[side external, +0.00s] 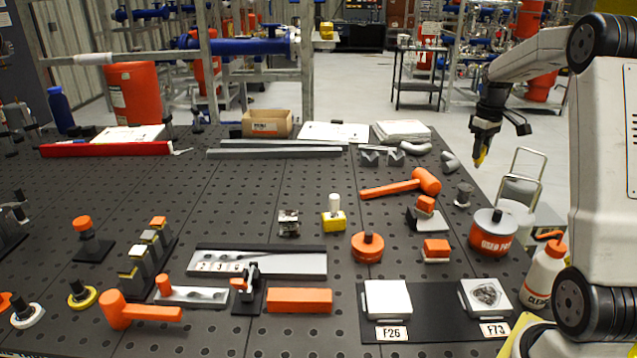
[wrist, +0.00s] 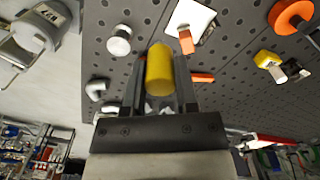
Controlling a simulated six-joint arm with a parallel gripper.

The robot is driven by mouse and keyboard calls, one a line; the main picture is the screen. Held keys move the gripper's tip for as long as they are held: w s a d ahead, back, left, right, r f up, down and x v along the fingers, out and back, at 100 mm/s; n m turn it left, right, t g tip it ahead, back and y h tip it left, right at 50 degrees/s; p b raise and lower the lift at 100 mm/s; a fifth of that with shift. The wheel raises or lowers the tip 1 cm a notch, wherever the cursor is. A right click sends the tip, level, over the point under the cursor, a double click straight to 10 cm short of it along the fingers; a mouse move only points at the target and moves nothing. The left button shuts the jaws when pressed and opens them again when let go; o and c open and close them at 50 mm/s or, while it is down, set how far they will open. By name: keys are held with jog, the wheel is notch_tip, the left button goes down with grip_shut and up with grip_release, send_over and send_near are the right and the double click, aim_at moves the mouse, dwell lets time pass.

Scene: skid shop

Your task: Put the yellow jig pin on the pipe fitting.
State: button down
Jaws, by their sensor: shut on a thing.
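My gripper (side external: 484,140) is shut on the yellow jig pin (side external: 480,157) and holds it in the air past the far right part of the bench. In the wrist view the yellow pin (wrist: 160,70) stands out between the two fingers of my gripper (wrist: 160,95). I cannot tell which elbow is the pipe fitting.
A yellow block with a white post (side external: 334,219) sits mid-bench. Grey V-blocks (side external: 371,158) are beside the elbows. The bench's left middle is fairly clear.

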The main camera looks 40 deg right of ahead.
jog(key=shift+m, duration=0.6)
jog(key=s, duration=0.1)
jog(key=s+d, duration=0.2)
jog(key=s, duration=0.1)
jog(key=shift+s+r, duration=0.1)
jog(key=shift+r, duration=0.1)
send_near(466, 187)
jog(key=shift+s+a+f, duration=0.15)
jog(key=shift+a+f, duration=0.15)
jog(key=shift+w+d+f, duration=0.2)
jog(key=shift+f, duration=1.65)
